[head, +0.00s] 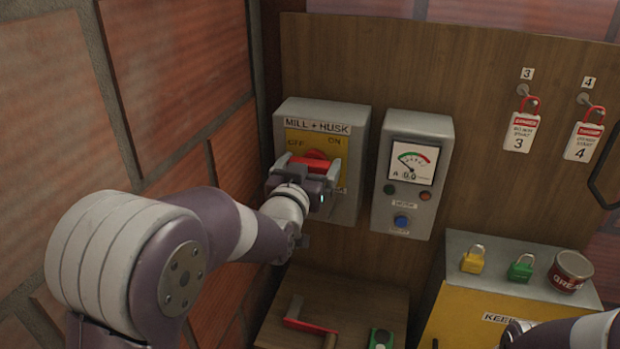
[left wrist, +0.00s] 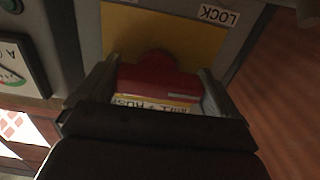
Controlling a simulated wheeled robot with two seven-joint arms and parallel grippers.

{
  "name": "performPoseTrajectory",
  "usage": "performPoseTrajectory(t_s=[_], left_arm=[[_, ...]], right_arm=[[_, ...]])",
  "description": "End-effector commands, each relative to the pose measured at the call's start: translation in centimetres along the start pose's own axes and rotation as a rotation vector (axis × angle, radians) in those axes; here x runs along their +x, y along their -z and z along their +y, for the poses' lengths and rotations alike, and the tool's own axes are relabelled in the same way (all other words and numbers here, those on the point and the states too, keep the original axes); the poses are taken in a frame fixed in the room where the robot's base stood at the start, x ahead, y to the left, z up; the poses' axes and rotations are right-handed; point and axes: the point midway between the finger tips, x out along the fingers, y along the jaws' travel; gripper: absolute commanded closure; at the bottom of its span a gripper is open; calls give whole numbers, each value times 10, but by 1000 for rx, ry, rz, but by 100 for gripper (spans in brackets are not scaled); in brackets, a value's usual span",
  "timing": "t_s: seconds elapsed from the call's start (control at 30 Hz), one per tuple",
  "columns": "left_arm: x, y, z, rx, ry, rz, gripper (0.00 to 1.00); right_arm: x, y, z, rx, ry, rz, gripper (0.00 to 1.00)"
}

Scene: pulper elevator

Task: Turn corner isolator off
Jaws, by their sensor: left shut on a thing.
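The corner isolator is a grey box (head: 348,112) labelled MILL + HUSK, with a yellow plate (head: 300,139) marked OFF at upper left and ON at upper right. Its red handle (head: 316,155) lies roughly crosswise in the head view. My left gripper (head: 309,166) is shut on this handle, one finger at each end. The left wrist view shows the red handle (left wrist: 158,78) between both fingers, with a LOCK label (left wrist: 219,15) beyond it. My gripper hides the lower part of the plate. Part of my right arm shows at bottom right; its gripper is not visible.
A grey meter box (head: 412,170) with buttons stands just right of the isolator. A brick wall (head: 180,60) is close on the left. Red tagged padlocks (head: 521,132) hang at right. Padlocks and a tin (head: 570,271) sit on the yellow-fronted cabinet (head: 460,312).

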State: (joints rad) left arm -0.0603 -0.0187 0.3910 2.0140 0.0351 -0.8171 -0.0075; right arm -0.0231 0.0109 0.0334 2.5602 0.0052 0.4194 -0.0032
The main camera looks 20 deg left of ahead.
Motion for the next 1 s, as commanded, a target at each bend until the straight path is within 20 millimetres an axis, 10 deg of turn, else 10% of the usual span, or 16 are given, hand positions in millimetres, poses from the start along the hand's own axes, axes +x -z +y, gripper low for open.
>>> performPoseTrajectory(t_s=[0.17,0.2,0.23,0.57,1.0], left_arm=[[0,2,0,-2,1,1,36],[0,2,0,-2,1,1,3],[0,2,0,-1,1,1,0],[-9,-1,0,1,0,1,0],[-104,0,0,0,0,1,0]], right_arm=[[-2,0,0,0,0,1,57],[-2,0,0,0,0,1,57],[-2,0,0,0,0,1,57],[4,0,0,0,0,1,57],[35,-4,0,0,0,1,57]])
